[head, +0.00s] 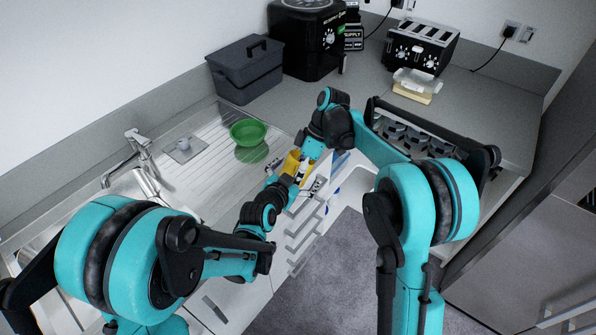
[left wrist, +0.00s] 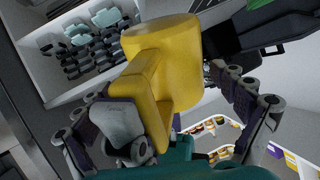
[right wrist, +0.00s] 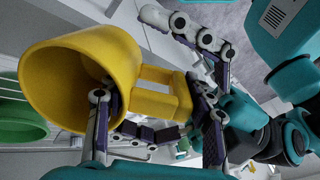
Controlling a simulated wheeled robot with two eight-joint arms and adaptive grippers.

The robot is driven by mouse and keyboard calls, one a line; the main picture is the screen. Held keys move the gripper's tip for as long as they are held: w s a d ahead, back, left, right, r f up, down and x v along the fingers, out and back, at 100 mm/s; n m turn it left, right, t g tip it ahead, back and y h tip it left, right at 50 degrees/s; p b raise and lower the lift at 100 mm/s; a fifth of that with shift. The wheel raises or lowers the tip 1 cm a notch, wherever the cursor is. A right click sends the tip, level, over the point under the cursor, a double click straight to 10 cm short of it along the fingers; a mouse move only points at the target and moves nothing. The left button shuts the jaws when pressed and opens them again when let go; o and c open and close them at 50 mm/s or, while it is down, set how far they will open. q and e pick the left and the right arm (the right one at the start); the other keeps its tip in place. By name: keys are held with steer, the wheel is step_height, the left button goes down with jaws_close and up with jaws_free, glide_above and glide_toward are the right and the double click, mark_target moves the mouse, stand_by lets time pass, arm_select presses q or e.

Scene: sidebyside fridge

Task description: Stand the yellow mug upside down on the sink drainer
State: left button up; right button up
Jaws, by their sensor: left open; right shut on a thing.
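The yellow mug (head: 291,163) is held in the air between my two grippers, in front of the counter edge. My right gripper (right wrist: 155,125) is shut on the mug; one finger crosses the rim in the right wrist view, where the mug's open mouth (right wrist: 65,85) faces left and toward the camera. My left gripper (left wrist: 180,120) is open, with its fingers apart on either side of the mug's handle (left wrist: 148,85). Whether they touch it is unclear. The ribbed steel sink drainer (head: 212,132) lies left of the mug in the head view.
A green bowl (head: 248,131) sits on the drainer, near the mug. A tap (head: 140,150) and sink basin are at the left. A grey box (head: 245,70), black appliance (head: 305,40) and toaster (head: 422,45) stand at the back.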

arm_select(q)
steer(key=shift+w+d+f, duration=0.1)
steer(key=shift+w, duration=0.1)
steer(key=shift+d, duration=0.1)
steer(key=c, duration=1.5)
arm_select(e)
steer(key=shift+a, duration=0.15)
arm_select(q)
steer(key=shift+c, duration=0.7)
arm_select(e)
steer(key=o, duration=1.8)
steer(key=shift+s, duration=0.1)
steer(key=shift+c, duration=0.2)
steer(key=shift+r, duration=0.1)
